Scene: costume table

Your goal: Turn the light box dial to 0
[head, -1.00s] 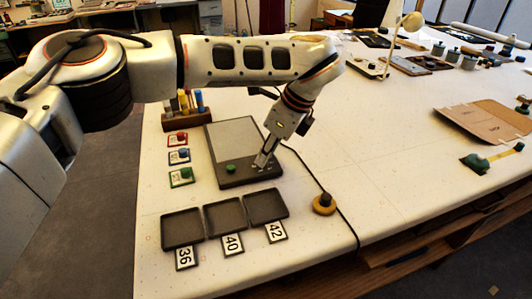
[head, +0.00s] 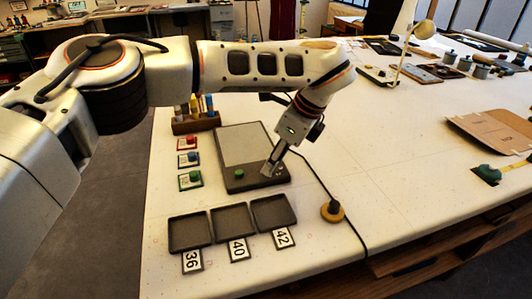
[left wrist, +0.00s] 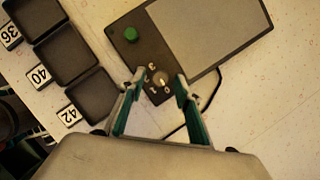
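The light box (head: 243,149) lies flat on the table, with a pale panel and a dark control strip. A green button (left wrist: 131,34) sits on the strip. The small dial (left wrist: 160,79) is at the strip's other end, with the marks 3, 1 and 0 visible around it; its exact setting is too small to tell. My left gripper (left wrist: 159,80) is open, its fingertips on either side of the dial with gaps visible. In the head view my left gripper (head: 269,169) reaches down over the dial and mostly hides it. My right gripper is not in view.
Three dark trays (head: 231,219) with cards 36, 40 and 42 lie in front of the box. Red, blue and green buttons (head: 193,157) stand to its left. A cable runs along its right, past a yellow round object (head: 332,212).

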